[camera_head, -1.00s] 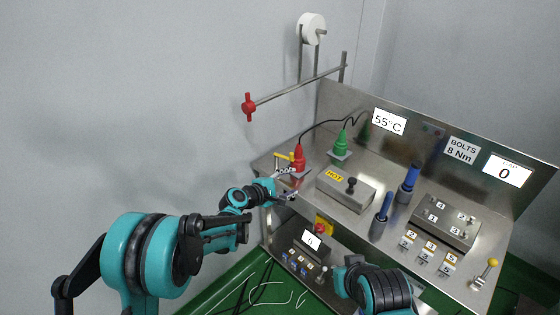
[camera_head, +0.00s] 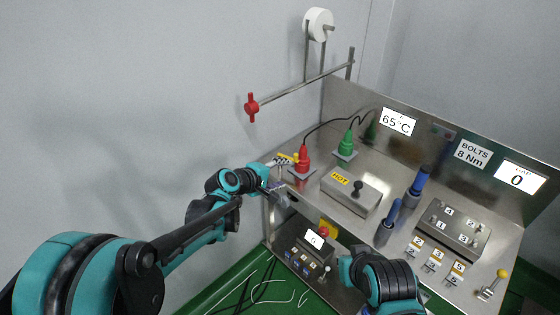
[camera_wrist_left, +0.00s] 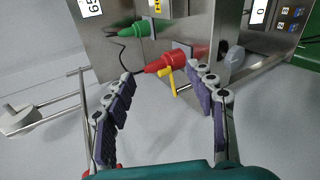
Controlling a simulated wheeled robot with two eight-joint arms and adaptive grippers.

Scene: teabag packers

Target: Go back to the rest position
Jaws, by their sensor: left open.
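My left gripper (camera_head: 281,190) is at the left front edge of the steel workbench, small in the head view. In the left wrist view its two dark-padded fingers (camera_wrist_left: 168,100) are spread wide with nothing between them. Beyond the fingertips are a red plug-like tool (camera_wrist_left: 165,62) and a yellow lever beside it, apart from the fingers. The red tool also stands upright on the bench in the head view (camera_head: 303,159). Part of my right arm shows at the bottom of the head view, but its gripper fingers do not show.
The steel bench (camera_head: 325,205) holds a green tool (camera_head: 346,146), a box labelled HOT (camera_head: 352,192), blue-handled tools (camera_head: 391,213) and a numbered block (camera_head: 455,222). A rail with a red end knob (camera_head: 251,107) juts left above the bench. Open space lies left of the bench.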

